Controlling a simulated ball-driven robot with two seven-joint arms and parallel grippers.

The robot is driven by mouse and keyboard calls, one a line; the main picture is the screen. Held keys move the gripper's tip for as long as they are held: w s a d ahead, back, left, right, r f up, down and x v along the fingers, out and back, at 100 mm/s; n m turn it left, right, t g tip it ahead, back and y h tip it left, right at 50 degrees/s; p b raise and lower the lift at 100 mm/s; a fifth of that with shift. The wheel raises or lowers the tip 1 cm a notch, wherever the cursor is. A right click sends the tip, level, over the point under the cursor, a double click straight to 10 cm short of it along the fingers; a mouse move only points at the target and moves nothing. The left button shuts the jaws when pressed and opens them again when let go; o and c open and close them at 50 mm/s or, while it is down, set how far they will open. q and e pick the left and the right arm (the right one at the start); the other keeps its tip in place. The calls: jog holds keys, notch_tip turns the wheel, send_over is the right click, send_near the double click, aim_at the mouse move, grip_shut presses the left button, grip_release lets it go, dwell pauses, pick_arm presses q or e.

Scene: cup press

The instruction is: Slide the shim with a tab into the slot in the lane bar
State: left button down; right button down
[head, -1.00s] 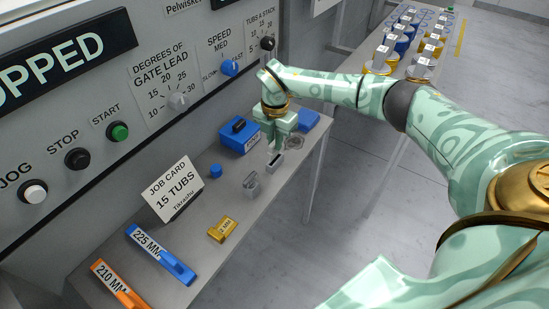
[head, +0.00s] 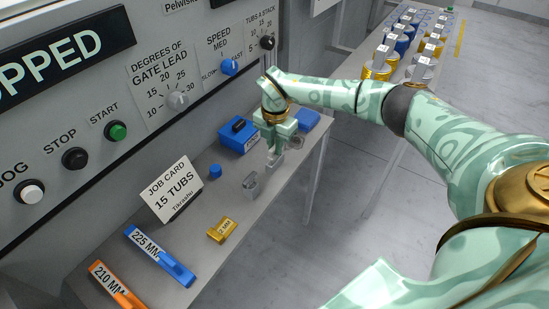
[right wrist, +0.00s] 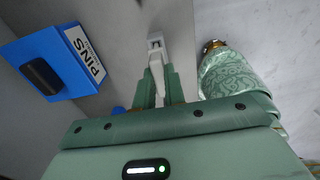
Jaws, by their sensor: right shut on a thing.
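My right gripper (head: 273,149) is shut over the far part of the grey shelf. In the right wrist view its fingers (right wrist: 157,78) close on a narrow pale grey piece (right wrist: 157,62); I cannot tell for sure that it is the tabbed shim. At its far end is a small pale block with a dark opening (right wrist: 156,43); I cannot tell whether the two touch or are one part. A small yellow block marked 2 MM (head: 222,229) and a small grey block (head: 251,185) stand nearer on the shelf. I cannot make out the lane bar's slot. My left gripper is out of view.
A blue PINS box (head: 238,137) stands by the panel, left of the gripper. A job card (head: 172,190), a blue knob-like piece (head: 215,171), a blue 225 MM bar (head: 160,255) and an orange 210 MM bar (head: 115,285) occupy the shelf (head: 205,200). Its right edge is open.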

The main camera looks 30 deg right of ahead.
jog(key=shift+f+b, duration=0.35)
jog(key=shift+f, duration=0.6)
jog(key=c, duration=1.4)
grip_release()
jog(key=shift+r, duration=0.1)
notch_tip(320, 180, up, 9)
jog(key=p, duration=0.7)
